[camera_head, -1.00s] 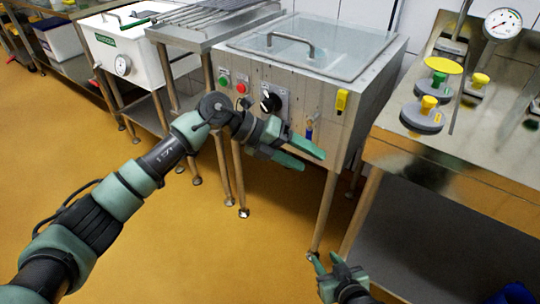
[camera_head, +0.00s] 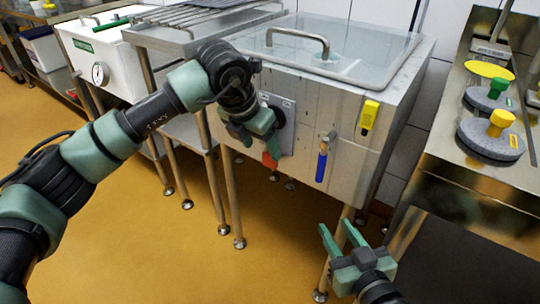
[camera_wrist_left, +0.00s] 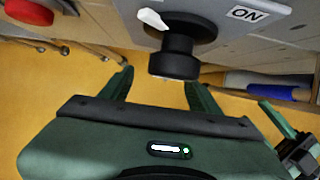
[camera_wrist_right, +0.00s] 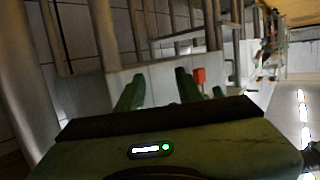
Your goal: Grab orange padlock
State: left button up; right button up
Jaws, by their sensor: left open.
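An orange-red thing (camera_head: 270,160), which may be the padlock, shows just below my left gripper (camera_head: 257,148) in the head view. A small orange-red piece (camera_wrist_right: 199,76) also shows in the right wrist view. My left gripper is open in front of the tank's control panel. In the left wrist view its fingers (camera_wrist_left: 157,82) are apart below a black knob (camera_wrist_left: 176,50), with no padlock visible between them. My right gripper (camera_head: 338,232) is open and low, below the tank's front. Its fingers also show apart in the right wrist view (camera_wrist_right: 160,85).
A red button (camera_wrist_left: 30,12) is beside the knob. Yellow floor (camera_head: 150,240) is open in front.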

aim_at(268, 160)
pick_arm(q)
jog(key=shift+d+f, duration=0.15)
jog(key=shift+f, duration=0.1)
jog(key=x, duration=0.2)
jog(key=b+x, duration=0.1)
jog(key=x, duration=0.1)
jog(key=shift+s+d+f, duration=0.1)
jog(key=shift+f, duration=0.4)
pick_arm(e)
notch_tip(268, 160, up, 8)
jog(key=a+t+y, duration=0.1)
jog(key=t, duration=0.3)
jog(key=shift+w+a+f, duration=0.15)
jog(key=shift+w+f, duration=0.1)
jog(key=shift+w, duration=0.05)
pick_arm(q)
jog(key=shift+c, duration=0.3)
grip_shut()
